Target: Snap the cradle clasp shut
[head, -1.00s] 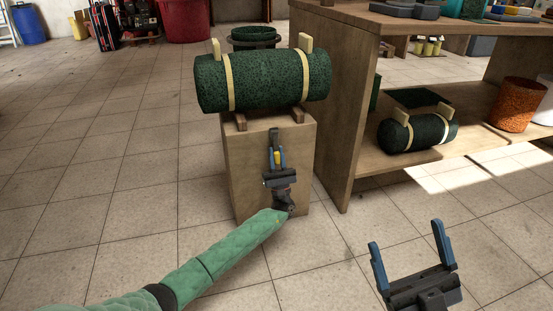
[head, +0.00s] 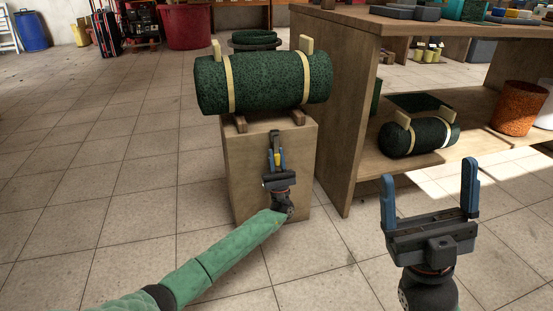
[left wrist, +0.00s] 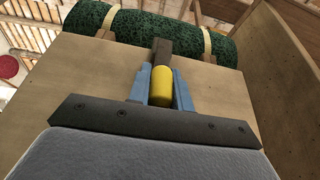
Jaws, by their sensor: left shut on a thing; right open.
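The cradle is a light wooden block (head: 240,165) with two brown supports on top. A dark green speckled roll (head: 265,80) with two cream straps lies across them. The clasp is a dark lever (head: 275,137) with a yellow grip (head: 277,159) on the block's front face; the lever (left wrist: 162,50) and yellow grip (left wrist: 162,86) also show in the left wrist view. My left gripper (head: 277,152) is shut on the yellow grip, its blue fingers on both sides. The fingers hide part of the clasp. My right gripper (head: 430,174) is open and empty at the right front.
A wooden shelf unit (head: 336,110) stands close to the right of the block. It holds a smaller green roll (head: 425,138) and an orange pot (head: 518,108). A green round container (head: 255,40) stands behind. The tiled floor at the left is clear.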

